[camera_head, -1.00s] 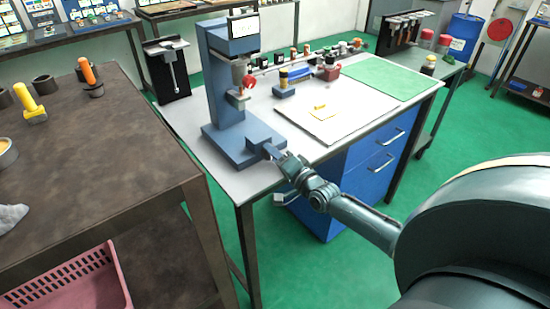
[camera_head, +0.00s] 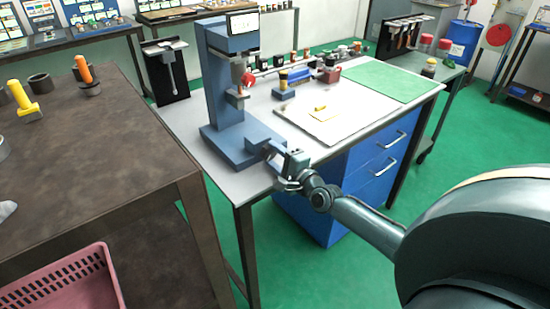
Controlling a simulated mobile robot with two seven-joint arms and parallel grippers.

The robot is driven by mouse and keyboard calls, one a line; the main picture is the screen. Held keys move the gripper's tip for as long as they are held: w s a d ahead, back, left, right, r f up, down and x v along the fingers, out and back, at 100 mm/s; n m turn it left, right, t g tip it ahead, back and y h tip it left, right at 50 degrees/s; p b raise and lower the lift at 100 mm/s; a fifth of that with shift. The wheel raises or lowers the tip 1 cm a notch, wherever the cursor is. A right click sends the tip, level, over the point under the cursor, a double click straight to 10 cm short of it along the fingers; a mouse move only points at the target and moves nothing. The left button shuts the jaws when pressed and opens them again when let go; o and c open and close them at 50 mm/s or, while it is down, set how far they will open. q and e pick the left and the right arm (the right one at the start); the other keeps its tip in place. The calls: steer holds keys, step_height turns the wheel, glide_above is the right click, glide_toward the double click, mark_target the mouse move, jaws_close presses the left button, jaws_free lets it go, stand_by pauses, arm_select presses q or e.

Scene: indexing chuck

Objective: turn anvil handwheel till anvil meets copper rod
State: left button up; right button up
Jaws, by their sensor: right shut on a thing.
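The blue-grey bench machine (camera_head: 219,95) stands at the left front of the white-topped bench, with a small screen at its top. A small copper-coloured piece, seemingly the copper rod (camera_head: 241,93), shows at the machine's middle below the head. The anvil cannot be told apart clearly at this size. My right gripper (camera_head: 279,163) is at the front right of the machine's base, shut on what looks like the anvil handwheel. The wheel is mostly hidden by the gripper. My left gripper is not in view.
A tan board (camera_head: 335,117) with a yellow piece and a green mat (camera_head: 391,81) lie right of the machine. A dark brown table (camera_head: 100,150) stands close on the left. Blue drawers (camera_head: 370,175) are below the bench.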

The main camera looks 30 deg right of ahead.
stand_by(0.4)
steer(key=o, duration=1)
steer(key=shift+c, duration=0.2)
